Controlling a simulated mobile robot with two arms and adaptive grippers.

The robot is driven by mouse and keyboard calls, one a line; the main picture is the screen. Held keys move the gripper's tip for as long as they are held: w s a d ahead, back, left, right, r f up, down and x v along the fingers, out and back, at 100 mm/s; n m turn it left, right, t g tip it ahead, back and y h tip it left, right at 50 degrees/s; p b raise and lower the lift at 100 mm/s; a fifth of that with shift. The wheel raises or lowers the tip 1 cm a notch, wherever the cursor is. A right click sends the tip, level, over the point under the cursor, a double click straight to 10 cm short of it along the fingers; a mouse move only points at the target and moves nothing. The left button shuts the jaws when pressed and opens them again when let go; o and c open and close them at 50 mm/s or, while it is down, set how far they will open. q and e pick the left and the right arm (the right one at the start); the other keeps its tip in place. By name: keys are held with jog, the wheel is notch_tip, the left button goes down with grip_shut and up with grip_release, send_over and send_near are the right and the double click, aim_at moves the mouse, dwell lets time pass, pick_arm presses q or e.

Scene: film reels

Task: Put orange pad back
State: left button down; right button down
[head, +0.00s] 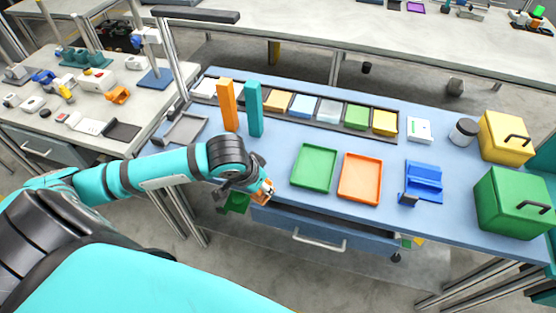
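My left gripper (264,192) is at the front edge of the blue table, left of the green tray (314,167). A small orange and white patch (267,187) shows at its fingertips; I cannot tell whether this is the orange pad or part of the gripper. The fingers are too small and covered to tell open from shut. In the dark rack (310,123) at the back of the table sits a row of colored pads, with a light orange one (277,102) left of the blue one (303,105). The orange tray (360,178) looks empty. My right gripper is out of view.
Orange (228,105) and teal (253,109) upright blocks stand behind my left gripper. A blue holder (422,184), a green box (513,203) and a yellow box (504,138) stand to the right. A drawer (325,233) is under the table's front edge.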

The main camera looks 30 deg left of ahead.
pick_arm(q)
jog(key=s+a+b, duration=0.4)
jog(key=a, duration=0.5)
jog(key=shift+m, duration=0.3)
jog(key=w+d, duration=0.1)
jog(key=w, duration=0.4)
jog(key=w+d+f+p, duration=0.1)
jog(key=w, duration=0.4)
jog(key=w+d+f, duration=0.1)
jog(key=w, duration=0.4)
jog(key=shift+w+d+p, duration=0.1)
jog(key=shift+w+p, duration=0.1)
jog(key=shift+p, duration=0.15)
jog(key=shift+w+f, duration=0.1)
jog(key=shift+w, duration=0.05)
notch_tip(320, 180, down, 3)
jog(key=shift+r, duration=0.15)
jog(key=shift+f, duration=0.4)
jog(key=c, duration=1)
grip_release()
jog(key=shift+f, duration=0.1)
jog(key=shift+c, duration=0.2)
